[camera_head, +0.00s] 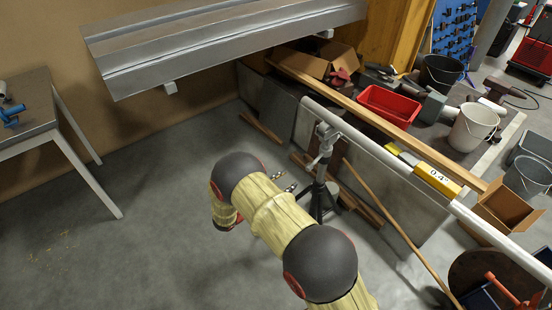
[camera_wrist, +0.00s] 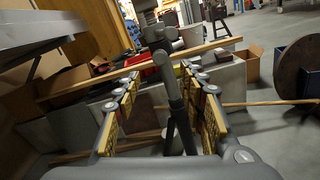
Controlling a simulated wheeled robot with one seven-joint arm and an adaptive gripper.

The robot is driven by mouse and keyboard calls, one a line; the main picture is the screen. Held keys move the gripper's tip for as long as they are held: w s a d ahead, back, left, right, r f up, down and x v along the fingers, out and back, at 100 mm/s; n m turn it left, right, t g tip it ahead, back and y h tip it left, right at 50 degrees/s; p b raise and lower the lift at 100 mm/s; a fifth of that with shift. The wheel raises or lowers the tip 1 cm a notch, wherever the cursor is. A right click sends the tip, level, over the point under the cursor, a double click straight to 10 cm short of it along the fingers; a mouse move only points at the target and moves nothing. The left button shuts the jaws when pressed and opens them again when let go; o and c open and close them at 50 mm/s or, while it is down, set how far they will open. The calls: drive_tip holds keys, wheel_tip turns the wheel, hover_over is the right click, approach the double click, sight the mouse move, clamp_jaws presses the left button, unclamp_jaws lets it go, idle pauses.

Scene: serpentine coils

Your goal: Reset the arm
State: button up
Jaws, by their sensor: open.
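My arm (camera_head: 270,217), with pale yellow links and dark round joints, reaches from the bottom edge to the middle of the head view. My gripper (camera_head: 285,182) is partly hidden behind the arm, with only its finger ends showing. In the wrist view my gripper (camera_wrist: 161,78) is open, its two yellow-padded fingers wide apart. I see nothing held between them. A dark pipe stand (camera_head: 320,190) stands just beyond the fingers, and it also shows between them in the wrist view (camera_wrist: 176,115). I cannot tell how far it is from the fingertips.
A metal beam (camera_head: 220,48) hangs at the back. A table (camera_head: 32,108) stands at the left. A red bin (camera_head: 388,105) and buckets stand on the right. Floor at the left is clear.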

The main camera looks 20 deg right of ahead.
drive_tip(key=s+d+f+m+g+y, duration=0.1)
drive_tip(key=s+d+f+g, duration=0.15)
drive_tip(key=s+f, duration=0.4)
drive_tip(key=s+a+r+m+g+y, duration=0.3)
drive_tip(key=s+r+m+g+y, duration=0.3)
drive_tip(key=s, duration=0.5)
drive_tip(key=s+a+r+m+t+y, duration=0.1)
drive_tip(key=s+r+m+t+y, duration=0.1)
drive_tip(key=r, duration=0.9)
drive_tip(key=s+a+r+m+t+y+p, duration=0.1)
drive_tip(key=s+r+m, duration=0.5)
drive_tip(key=r, duration=0.6)
drive_tip(key=s+a+r+m+t+y+p, duration=0.1)
drive_tip(key=s+a+r+m+t+y, duration=0.2)
drive_tip(key=s+r+y, duration=0.4)
wheel_tip(320, 180, up, 5)
drive_tip(key=shift+s+a+f+m+t, duration=0.25)
drive_tip(key=shift+m+t, duration=0.25)
drive_tip(key=shift+t, duration=0.45)
